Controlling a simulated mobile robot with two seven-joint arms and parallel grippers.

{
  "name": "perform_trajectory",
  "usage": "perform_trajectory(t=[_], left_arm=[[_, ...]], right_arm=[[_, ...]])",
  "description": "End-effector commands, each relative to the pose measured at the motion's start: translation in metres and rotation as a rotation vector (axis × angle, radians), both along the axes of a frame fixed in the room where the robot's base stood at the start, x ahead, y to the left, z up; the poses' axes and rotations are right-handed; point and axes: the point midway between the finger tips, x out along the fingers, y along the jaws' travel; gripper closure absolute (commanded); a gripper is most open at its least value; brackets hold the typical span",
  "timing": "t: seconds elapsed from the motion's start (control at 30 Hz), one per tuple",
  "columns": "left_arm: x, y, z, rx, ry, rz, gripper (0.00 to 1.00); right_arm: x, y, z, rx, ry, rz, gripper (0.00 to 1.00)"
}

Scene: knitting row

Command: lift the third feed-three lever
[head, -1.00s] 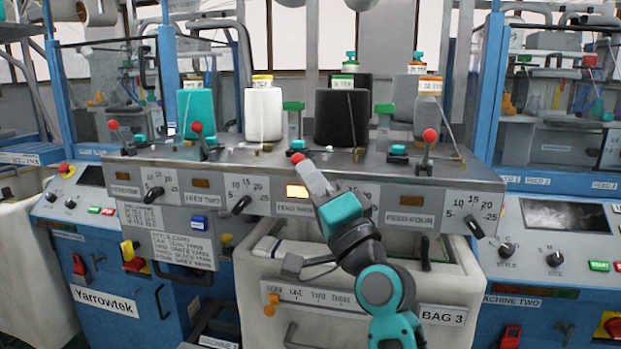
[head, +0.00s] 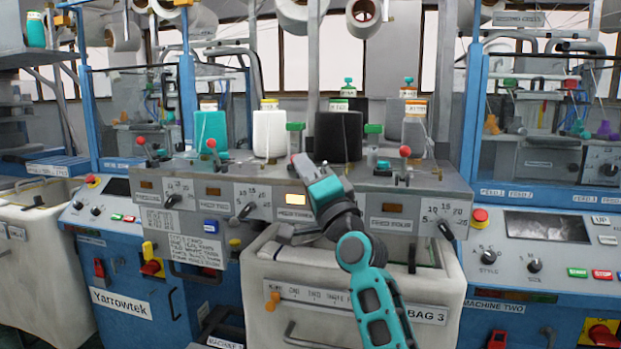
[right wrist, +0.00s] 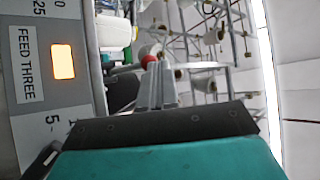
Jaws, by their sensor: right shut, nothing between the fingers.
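The third feed lever stands behind the lit lamp (head: 295,199) of the FEED THREE panel. In the head view my right gripper (head: 298,162) covers it. In the right wrist view its red knob (right wrist: 148,51) shows just past the tips of my right gripper (right wrist: 157,72), whose fingers are together and empty. I cannot tell whether they touch the knob or lever. The FEED THREE label (right wrist: 27,66) and its glowing lamp (right wrist: 62,58) are at the left of that view. My left gripper is not in view.
Red-knobbed levers for feed one (head: 140,142), feed two (head: 211,144) and feed four (head: 405,152) stand along the same console. A pale bin (head: 275,275) is below.

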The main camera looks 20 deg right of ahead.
Motion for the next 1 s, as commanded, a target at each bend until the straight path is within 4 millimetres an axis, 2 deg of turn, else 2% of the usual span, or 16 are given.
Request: perform_trajectory(t=[0.2, 0.5, 1.0], left_arm=[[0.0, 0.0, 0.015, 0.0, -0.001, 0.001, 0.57], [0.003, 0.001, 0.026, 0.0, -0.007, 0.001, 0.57], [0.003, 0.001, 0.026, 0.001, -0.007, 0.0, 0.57]], right_arm=[[0.014, -0.004, 0.019, -0.002, 0.0, 0.0, 1.0], [0.026, -0.012, 0.036, -0.001, 0.0, 0.0, 1.0], [0.029, -0.014, 0.038, 0.0, 0.0, 0.0, 1.0]])
